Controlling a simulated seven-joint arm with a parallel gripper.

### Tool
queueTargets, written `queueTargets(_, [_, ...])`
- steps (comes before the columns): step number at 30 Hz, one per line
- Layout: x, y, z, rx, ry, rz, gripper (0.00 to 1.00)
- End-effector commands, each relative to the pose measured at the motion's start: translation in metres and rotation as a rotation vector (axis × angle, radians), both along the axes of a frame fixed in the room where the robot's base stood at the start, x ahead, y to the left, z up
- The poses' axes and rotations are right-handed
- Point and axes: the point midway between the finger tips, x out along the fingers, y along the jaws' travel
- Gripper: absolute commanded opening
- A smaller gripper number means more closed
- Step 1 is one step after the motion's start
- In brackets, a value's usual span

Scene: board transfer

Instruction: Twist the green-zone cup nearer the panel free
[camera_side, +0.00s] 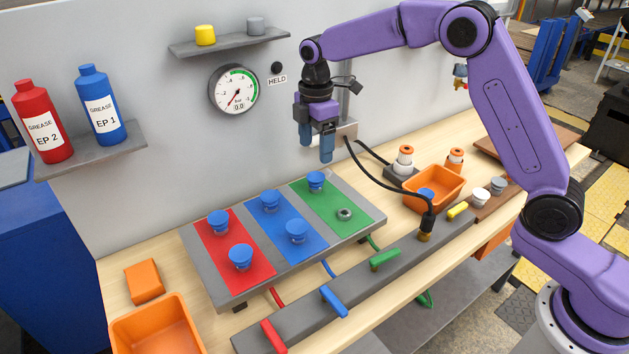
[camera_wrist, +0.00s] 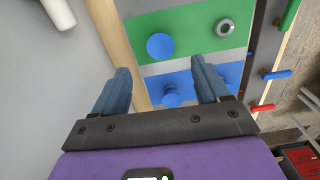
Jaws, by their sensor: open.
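The green zone (camera_side: 333,199) is at the right end of the grey board. Its blue cup nearer the panel (camera_side: 316,180) sits upright on its seat; the wrist view shows it from above (camera_wrist: 160,46). The other green seat is a bare metal fitting (camera_side: 344,214), also in the wrist view (camera_wrist: 224,28). My gripper (camera_side: 316,156) points down above the green cup, apart from it, with nothing between its fingers. In the wrist view the open fingers (camera_wrist: 160,68) stand wide apart, just short of the cup in the picture.
Red zone (camera_side: 232,262) and blue zone (camera_side: 277,218) each carry two blue cups. An orange bin (camera_side: 409,204) at right holds a blue cup (camera_side: 426,194). The wall panel with a gauge (camera_side: 234,89) stands close behind. A valve bar with coloured handles (camera_side: 384,260) runs in front.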

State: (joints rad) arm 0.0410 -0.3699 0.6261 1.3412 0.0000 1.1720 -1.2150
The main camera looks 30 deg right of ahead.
Motion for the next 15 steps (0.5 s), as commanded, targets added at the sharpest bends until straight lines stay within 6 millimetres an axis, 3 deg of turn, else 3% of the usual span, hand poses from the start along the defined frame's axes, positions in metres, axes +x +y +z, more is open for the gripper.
queueTargets(9, [0.0,0.0,0.065,0.001,-0.004,0.002,0.75])
queueTargets(15, [0.0,0.0,0.087,0.0,-0.001,0.002,0.75])
